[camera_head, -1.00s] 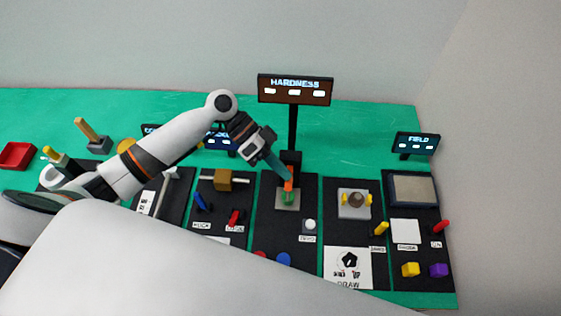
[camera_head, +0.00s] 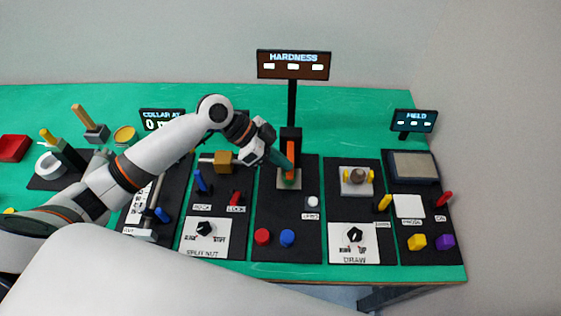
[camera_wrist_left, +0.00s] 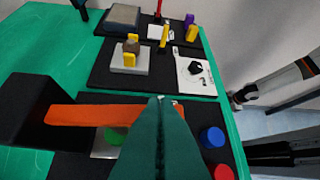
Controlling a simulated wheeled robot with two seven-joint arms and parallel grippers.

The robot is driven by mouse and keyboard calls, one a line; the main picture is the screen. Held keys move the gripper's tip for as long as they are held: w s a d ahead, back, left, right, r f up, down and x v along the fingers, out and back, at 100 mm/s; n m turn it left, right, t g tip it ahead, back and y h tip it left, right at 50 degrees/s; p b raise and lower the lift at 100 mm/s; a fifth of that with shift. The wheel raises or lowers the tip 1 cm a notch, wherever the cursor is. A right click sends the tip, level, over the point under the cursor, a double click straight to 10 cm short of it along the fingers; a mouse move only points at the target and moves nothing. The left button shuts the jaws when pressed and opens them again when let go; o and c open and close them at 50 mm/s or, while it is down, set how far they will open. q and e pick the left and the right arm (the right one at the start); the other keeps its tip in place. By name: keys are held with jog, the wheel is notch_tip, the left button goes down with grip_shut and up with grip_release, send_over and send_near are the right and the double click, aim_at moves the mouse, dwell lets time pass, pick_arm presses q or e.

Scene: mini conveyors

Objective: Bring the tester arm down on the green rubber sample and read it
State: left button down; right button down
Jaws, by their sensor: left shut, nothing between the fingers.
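The tester arm is an orange bar (camera_head: 291,160) on a black post (camera_head: 290,132) under the HARDNESS sign (camera_head: 293,65). The sign shows three pale blocks, no digits. The green rubber sample (camera_head: 289,183) sits on a pale plate under the bar. My left gripper (camera_head: 284,162) is shut and empty, its teal fingers against or just beside the bar; touching cannot be told. In the left wrist view, the bar (camera_wrist_left: 90,115) runs from the dark post to behind the fingers (camera_wrist_left: 160,140), partly hiding the sample (camera_wrist_left: 115,136). My right gripper is not seen.
Red (camera_head: 262,236) and blue (camera_head: 287,238) buttons stand in front of the tester, with a white knob (camera_head: 312,202) to its right. A split-nut panel lies left, a DRAW panel right. Green tabletop (camera_head: 350,120) is clear behind.

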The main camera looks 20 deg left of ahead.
pick_arm(q)
jog(key=shift+s+d+f+t+b, duration=0.1)
jog(key=shift+s+f+t+b, duration=0.1)
jog(key=shift+f, duration=0.3)
jog(key=shift+s+f+t+b, duration=0.1)
jog(key=shift+s+f+b, duration=0.1)
jog(key=shift+f, duration=0.25)
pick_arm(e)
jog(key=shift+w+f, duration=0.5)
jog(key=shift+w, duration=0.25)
pick_arm(q)
jog(key=shift+f, duration=0.1)
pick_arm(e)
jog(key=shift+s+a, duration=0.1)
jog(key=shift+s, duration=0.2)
pick_arm(q)
jog(key=shift+s, duration=0.1)
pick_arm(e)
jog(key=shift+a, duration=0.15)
